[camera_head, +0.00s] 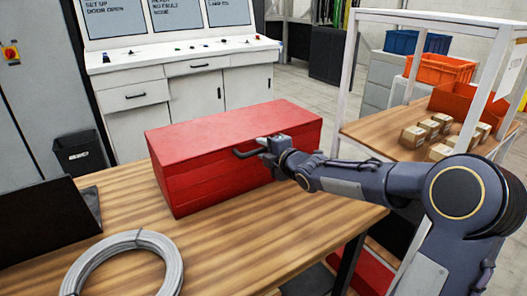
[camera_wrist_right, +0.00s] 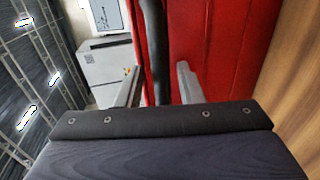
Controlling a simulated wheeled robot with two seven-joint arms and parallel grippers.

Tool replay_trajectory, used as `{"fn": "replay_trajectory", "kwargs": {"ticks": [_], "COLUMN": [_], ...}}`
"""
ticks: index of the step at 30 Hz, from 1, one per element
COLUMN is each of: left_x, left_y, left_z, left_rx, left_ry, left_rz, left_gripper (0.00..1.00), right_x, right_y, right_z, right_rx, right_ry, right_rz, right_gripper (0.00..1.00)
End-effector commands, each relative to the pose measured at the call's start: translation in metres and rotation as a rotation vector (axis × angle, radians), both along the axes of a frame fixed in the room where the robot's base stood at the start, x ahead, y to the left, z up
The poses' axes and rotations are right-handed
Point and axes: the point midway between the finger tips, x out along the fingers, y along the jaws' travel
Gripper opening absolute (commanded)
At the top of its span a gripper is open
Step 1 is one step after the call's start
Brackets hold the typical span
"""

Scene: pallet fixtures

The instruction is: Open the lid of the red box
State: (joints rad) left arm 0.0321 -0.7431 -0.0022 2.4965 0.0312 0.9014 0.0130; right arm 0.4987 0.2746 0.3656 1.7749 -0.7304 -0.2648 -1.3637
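The red box (camera_head: 215,135) sits shut on the wooden table, its lid flat on top. A dark bar handle (camera_head: 243,154) stands out from its front, near the lid's edge. My right gripper (camera_head: 266,147) is at the right part of this handle. In the right wrist view, the gripper's two fingers (camera_wrist_right: 158,80) stand apart on either side of the dark handle (camera_wrist_right: 154,40), with red showing between handle and fingers. The red box front (camera_wrist_right: 215,55) fills the area behind. My left gripper is not in view.
A coil of grey cable (camera_head: 125,264) and a black laptop-like object (camera_head: 48,222) lie on the wooden table (camera_head: 240,240) at left. A white-framed shelf (camera_head: 385,130) with small cartons (camera_head: 412,136) stands at right. A control console (camera_head: 190,65) stands behind. Space above the box is clear.

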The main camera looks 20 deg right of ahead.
Motion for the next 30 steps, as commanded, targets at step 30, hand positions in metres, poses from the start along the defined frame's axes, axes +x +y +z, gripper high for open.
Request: {"fn": "replay_trajectory", "kwargs": {"ticks": [30], "left_x": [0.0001], "left_y": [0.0], "left_z": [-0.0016], "left_rx": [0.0], "left_ry": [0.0], "left_rz": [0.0], "left_gripper": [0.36], "right_x": [0.0053], "right_y": [0.0037], "right_z": [0.0008], "right_rx": [-0.001], "right_ry": [0.011], "right_rz": [0.0], "right_gripper": [0.0]}}
